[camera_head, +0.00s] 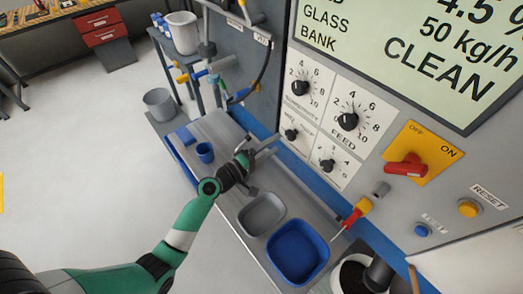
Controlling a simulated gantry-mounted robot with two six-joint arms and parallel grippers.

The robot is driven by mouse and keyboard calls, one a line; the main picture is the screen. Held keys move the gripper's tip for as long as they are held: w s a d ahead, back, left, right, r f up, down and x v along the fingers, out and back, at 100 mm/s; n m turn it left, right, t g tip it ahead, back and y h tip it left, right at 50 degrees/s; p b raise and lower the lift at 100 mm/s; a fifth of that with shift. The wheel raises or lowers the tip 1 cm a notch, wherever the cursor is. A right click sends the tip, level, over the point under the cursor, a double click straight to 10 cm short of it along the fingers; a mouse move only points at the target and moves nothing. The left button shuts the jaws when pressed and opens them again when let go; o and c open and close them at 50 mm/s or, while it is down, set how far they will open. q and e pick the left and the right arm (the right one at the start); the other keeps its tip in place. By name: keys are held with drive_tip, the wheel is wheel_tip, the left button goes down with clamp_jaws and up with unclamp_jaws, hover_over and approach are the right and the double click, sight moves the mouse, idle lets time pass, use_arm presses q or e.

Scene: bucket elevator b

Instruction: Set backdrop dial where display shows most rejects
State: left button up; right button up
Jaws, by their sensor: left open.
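The panel carries four dials with black knobs. The lower-left dial (291,134) has a small label that I cannot read clearly; it may be the backdrop dial, and its pointer setting is too small to tell. The display (420,50) shows "GLASS", "BANK", "4.5 %", "50 kg/h" and "CLEAN"; its top is cut off, and no rejects wording is visible. My left gripper (272,147) is open, its fingers pointing at the panel just left of and below the lower-left dial. They appear apart from the knob. My right gripper is not in view.
The sensitivity dial (300,88), feed dial (347,121) and another dial (328,166) sit close by. A red switch (407,167) and yellow button (469,208) are to the right. Below are a grey tray (243,222), blue tray (276,274) and a screwdriver (358,211).

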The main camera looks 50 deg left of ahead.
use_arm(q)
drive_tip(key=s, duration=0.5)
drive_tip(key=shift+s+d, duration=0.15)
drive_tip(key=shift+s, duration=0.2)
